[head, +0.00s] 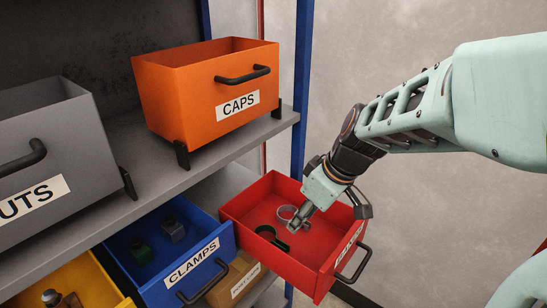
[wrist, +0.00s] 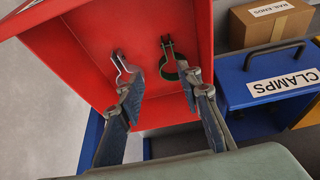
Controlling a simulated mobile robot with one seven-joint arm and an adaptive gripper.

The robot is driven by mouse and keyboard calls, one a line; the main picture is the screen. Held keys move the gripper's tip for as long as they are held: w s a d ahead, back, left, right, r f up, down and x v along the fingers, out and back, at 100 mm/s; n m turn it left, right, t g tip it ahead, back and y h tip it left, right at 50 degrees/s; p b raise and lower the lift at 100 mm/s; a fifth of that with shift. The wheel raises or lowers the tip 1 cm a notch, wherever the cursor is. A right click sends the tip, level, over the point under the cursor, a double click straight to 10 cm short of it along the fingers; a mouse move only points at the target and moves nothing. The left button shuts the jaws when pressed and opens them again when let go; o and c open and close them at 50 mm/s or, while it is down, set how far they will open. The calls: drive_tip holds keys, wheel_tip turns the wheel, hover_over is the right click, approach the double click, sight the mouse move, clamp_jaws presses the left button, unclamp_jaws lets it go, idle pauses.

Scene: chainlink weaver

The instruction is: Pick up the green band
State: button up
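The green band (head: 267,234) lies in the red bin (head: 245,205). It is a dark green ring with a small clasp, and in the wrist view the green band (wrist: 168,68) shows just left of the right fingertip. A grey band (head: 286,212) lies beside it in the bin, and in the wrist view the grey band (wrist: 121,66) shows by the left fingertip. My gripper (head: 296,222) reaches down into the bin. In the wrist view my gripper (wrist: 161,84) has its fingers spread with nothing between the tips. I cannot tell whether a finger touches either band.
The blue CLAMPS bin (head: 205,273) stands left of the red bin. An orange CAPS bin (head: 175,90) and a grey bin (head: 60,200) stand on the shelf above. A blue post (head: 303,75) rises behind the red bin, whose walls surround my gripper.

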drive_tip(key=a+f, duration=0.1)
drive_tip(key=b, duration=0.3)
hover_over(281, 243)
drive_tip(key=s+d, duration=0.2)
wheel_tip(281, 243, down, 5)
drive_tip(key=shift+w+d+r, duration=0.1)
drive_tip(key=shift+w+r, duration=0.05)
drive_tip(key=shift+r, duration=0.05)
drive_tip(key=b+x, duration=0.1)
drive_tip(key=x, duration=0.4)
drive_tip(key=shift+f+b, duration=0.4)
drive_tip(key=shift+r, duration=0.1)
clamp_jaws()
